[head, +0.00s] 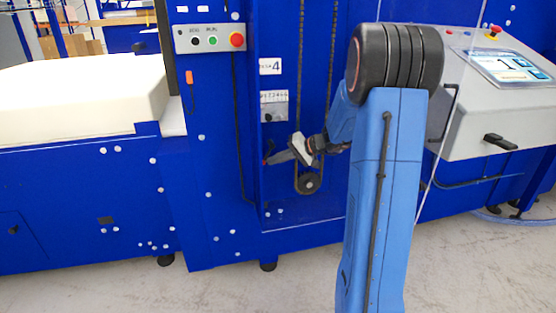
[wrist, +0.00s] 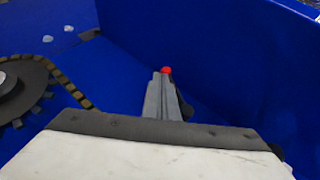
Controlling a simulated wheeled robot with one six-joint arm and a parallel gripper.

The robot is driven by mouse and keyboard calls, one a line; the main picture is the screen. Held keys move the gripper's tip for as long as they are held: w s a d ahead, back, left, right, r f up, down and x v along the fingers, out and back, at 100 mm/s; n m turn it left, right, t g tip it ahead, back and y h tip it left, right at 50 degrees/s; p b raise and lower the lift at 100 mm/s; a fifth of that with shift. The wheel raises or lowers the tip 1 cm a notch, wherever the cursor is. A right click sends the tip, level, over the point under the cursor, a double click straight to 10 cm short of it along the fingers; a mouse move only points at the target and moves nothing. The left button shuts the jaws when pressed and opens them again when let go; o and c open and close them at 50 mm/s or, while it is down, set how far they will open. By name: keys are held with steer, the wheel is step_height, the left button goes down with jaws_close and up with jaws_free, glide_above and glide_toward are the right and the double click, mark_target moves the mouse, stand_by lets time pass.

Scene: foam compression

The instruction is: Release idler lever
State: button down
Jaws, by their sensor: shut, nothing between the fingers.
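The idler lever shows as a small red knob (wrist: 165,70) in the wrist view, just beyond my fingertips; the rest of the lever is hidden or cannot be made out. My gripper (wrist: 163,85) is shut, its grey fingers together and pointing toward the knob. Whether they touch it I cannot tell. In the head view my gripper (head: 272,158) reaches into the blue machine bay from the right, left of the chain. A toothed sprocket (wrist: 20,90) with its chain (wrist: 70,88) is at the left of the wrist view; the sprocket (head: 309,183) shows low in the bay in the head view.
Blue bay walls (wrist: 215,35) close in around my gripper. A control box (head: 210,38) with buttons is above left. A white foam block (head: 80,95) lies at left. A grey console (head: 490,110) stands at right. The floor in front is clear.

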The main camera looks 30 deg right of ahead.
steer(key=t+y, duration=0.1)
steer(key=a+m+y, duration=0.1)
steer(key=y, duration=0.1)
steer(key=shift+w+a+t, duration=0.25)
steer(key=shift+a+t, duration=0.05)
steer(key=shift+t, duration=0.1)
steer(key=shift+a+r, duration=0.15)
steer(key=shift+a, duration=0.1)
steer(key=shift+w+a, duration=0.1)
steer(key=shift+a, duration=0.05)
stand_by(0.3)
